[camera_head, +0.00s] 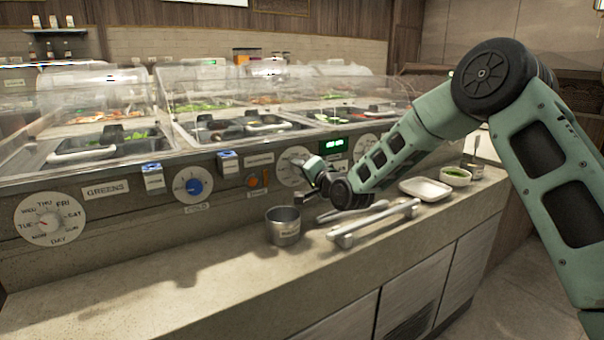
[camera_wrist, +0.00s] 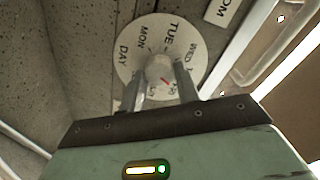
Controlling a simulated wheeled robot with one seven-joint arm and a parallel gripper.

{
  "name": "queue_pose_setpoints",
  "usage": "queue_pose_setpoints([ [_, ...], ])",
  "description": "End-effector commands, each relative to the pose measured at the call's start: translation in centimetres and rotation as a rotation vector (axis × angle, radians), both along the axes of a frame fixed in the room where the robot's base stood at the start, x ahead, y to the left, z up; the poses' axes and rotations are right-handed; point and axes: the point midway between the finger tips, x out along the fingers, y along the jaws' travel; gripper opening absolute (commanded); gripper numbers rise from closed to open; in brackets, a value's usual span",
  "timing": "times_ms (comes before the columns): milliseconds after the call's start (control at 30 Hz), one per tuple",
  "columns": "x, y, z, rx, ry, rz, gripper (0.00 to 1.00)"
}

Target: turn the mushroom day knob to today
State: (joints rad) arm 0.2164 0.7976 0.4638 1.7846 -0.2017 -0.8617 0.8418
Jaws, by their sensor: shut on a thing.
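The mushroom day dial (camera_wrist: 128,62) is a round white plate with day names, under a label (camera_wrist: 222,8) ending in "OM" in the wrist view. Its pale knob (camera_wrist: 160,68) sits at the middle. My gripper (camera_wrist: 164,84) is shut on that knob, one finger on each side. A red pointer mark (camera_wrist: 166,82) shows between the fingers, but the day it points at is partly hidden. In the head view the dial (camera_head: 286,172) is on the counter front, partly covered by my gripper (camera_head: 306,166). A green lit display (camera_head: 333,145) is just right of it, too small to read.
A greens day dial (camera_head: 50,235), a blue knob (camera_head: 194,187) and an orange switch (camera_head: 254,181) are on the same panel.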

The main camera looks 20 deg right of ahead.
Motion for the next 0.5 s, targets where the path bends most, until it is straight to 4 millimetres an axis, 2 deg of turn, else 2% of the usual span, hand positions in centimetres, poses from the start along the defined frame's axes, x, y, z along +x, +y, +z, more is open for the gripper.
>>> queue_pose_setpoints([
  [200,0.03,-0.16,-0.18,0.153,0.051,-0.002,0.09],
  [500,0.03,-0.17,-0.14,0.277,0.090,-0.001,0.09],
])
